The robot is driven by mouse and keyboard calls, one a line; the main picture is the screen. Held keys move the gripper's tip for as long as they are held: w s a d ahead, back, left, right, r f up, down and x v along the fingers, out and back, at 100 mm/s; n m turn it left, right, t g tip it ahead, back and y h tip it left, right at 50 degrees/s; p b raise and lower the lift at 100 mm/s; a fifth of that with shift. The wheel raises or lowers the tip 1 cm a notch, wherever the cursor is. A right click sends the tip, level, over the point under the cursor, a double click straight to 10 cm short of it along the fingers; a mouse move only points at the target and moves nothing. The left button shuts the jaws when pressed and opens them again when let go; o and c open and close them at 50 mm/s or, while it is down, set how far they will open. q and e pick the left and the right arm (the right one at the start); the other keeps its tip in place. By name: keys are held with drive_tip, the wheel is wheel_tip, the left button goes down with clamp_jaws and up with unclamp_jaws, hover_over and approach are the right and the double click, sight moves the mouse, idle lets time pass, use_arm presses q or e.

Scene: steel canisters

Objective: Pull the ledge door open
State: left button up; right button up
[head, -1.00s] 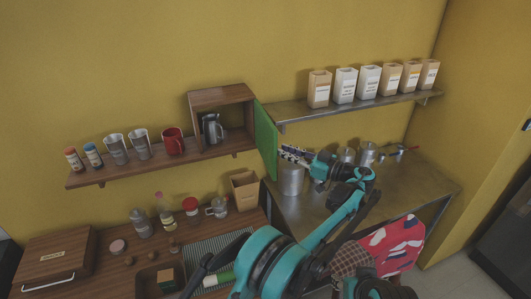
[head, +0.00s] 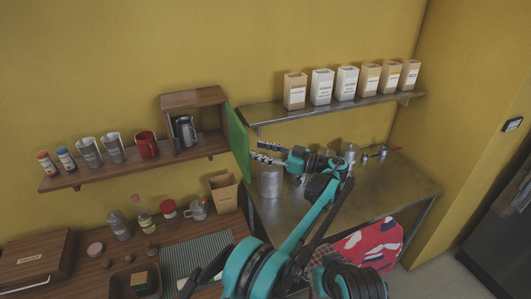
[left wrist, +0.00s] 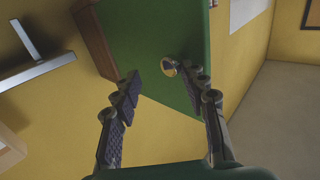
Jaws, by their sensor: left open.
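The green ledge door (head: 237,142) stands swung out from the right side of the wooden cabinet (head: 194,98) on the ledge, and the cabinet's inside shows. In the left wrist view the door (left wrist: 150,40) fills the upper middle. A small round yellow-and-dark piece (left wrist: 168,67), perhaps a knob, shows on it near the right finger. My left gripper (head: 260,152) is open just to the right of the door's outer edge. In the left wrist view its fingers (left wrist: 165,85) are spread with nothing held between them. Whether a finger touches the door I cannot tell. My right gripper is not in view.
A metal jug (head: 185,131) stands in the cabinet. A red mug (head: 148,145) and metal cups stand left of it on the ledge. A steel canister (head: 269,183) stands below my left gripper. A steel shelf (head: 330,107) with several paper bags is behind to the right.

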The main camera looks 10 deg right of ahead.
use_arm(q)
drive_tip(key=shift+w+a+f, duration=0.2)
drive_tip(key=shift+w+f, duration=0.05)
drive_tip(key=shift+w, duration=0.1)
idle(0.5)
wheel_tip(320, 180, up, 10)
drive_tip(key=shift+s, duration=0.15)
idle(0.3)
drive_tip(key=shift+d, duration=0.15)
